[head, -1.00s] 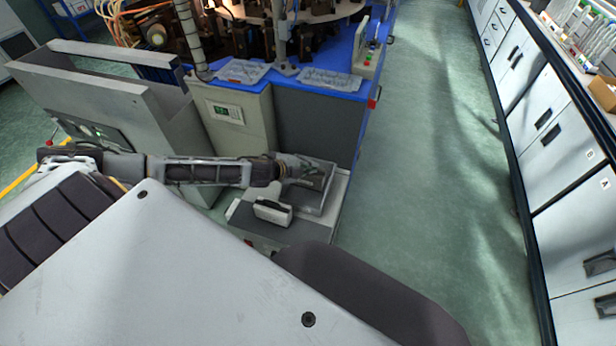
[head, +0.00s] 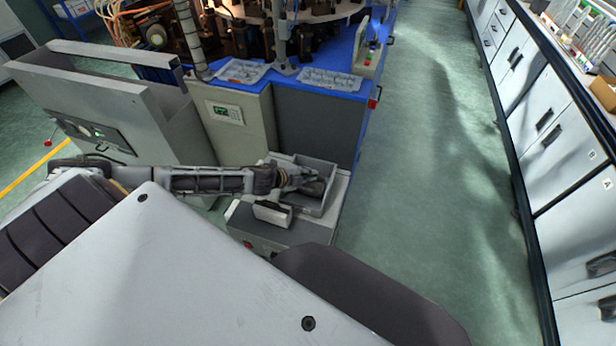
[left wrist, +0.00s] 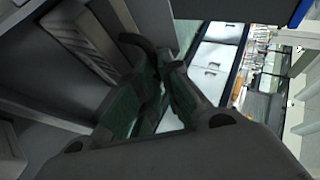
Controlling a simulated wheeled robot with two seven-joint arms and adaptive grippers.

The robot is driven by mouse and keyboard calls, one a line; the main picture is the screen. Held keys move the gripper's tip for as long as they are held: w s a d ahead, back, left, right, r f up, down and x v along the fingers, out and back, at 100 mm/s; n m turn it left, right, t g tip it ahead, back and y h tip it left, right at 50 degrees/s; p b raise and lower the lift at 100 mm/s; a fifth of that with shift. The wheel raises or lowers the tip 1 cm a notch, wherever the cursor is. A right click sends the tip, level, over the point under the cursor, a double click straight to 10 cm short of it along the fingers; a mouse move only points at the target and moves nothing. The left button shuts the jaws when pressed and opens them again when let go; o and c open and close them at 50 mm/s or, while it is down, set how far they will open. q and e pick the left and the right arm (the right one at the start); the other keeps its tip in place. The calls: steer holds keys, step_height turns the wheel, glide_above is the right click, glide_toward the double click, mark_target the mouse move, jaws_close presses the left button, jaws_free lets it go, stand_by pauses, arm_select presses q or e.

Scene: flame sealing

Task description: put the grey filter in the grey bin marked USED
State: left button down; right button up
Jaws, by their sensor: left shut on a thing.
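In the head view my left gripper (head: 318,188) reaches over an open grey box (head: 328,170) on a low light-grey unit. In the left wrist view its dark fingers (left wrist: 160,65) come together near their tips. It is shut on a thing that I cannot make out. A pale ribbed panel (left wrist: 82,45) lies left of the fingers against dark grey walls; it may be the grey filter, but I cannot tell. I can read no USED label, so I cannot say whether this box is the bin. My right gripper is not in view.
A small white block (head: 272,214) stands on the unit, close to the box and below my forearm. A grey cabinet (head: 240,120) and a blue-topped machine bench (head: 310,83) stand behind. The green floor (head: 440,200) to the right is clear, up to white cupboards (head: 560,130).

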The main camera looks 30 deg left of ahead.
arm_select(q)
steer(key=shift+f, duration=0.45)
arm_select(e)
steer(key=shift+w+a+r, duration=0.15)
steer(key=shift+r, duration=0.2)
arm_select(q)
steer(key=c, duration=1.6)
jaws_free()
steer(key=shift+f, duration=0.1)
steer(key=shift+o, duration=0.2)
steer(key=shift+s+a, duration=0.1)
steer(key=shift+s, duration=0.1)
